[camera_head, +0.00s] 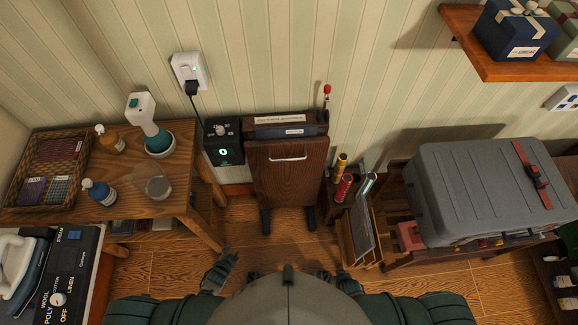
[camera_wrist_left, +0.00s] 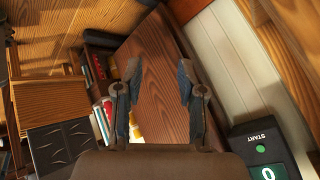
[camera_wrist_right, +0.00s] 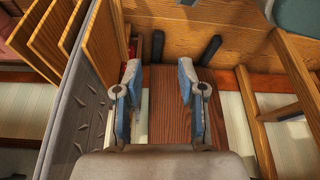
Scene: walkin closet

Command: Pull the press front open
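The press (camera_head: 290,128) stands against the striped wall. Its dark wood front (camera_head: 288,185) looks closed against the body, and a silver bar handle (camera_head: 288,158) crosses it near the top. The front also shows in the left wrist view (camera_wrist_left: 155,60) and the right wrist view (camera_wrist_right: 170,110); no handle shows in either. My left gripper (camera_head: 228,262) is low, left of the press; its fingers are apart and empty (camera_wrist_left: 158,75). My right gripper (camera_head: 340,272) is low, right of the press, partly hidden by my body; its fingers are apart and empty (camera_wrist_right: 160,72).
A control box (camera_head: 223,141) with a green light is left of the press, beside a wooden table (camera_head: 185,165). A small rack (camera_head: 362,235) and a grey suitcase (camera_head: 480,190) on a bench stand to the right. Floor in front of the press is clear.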

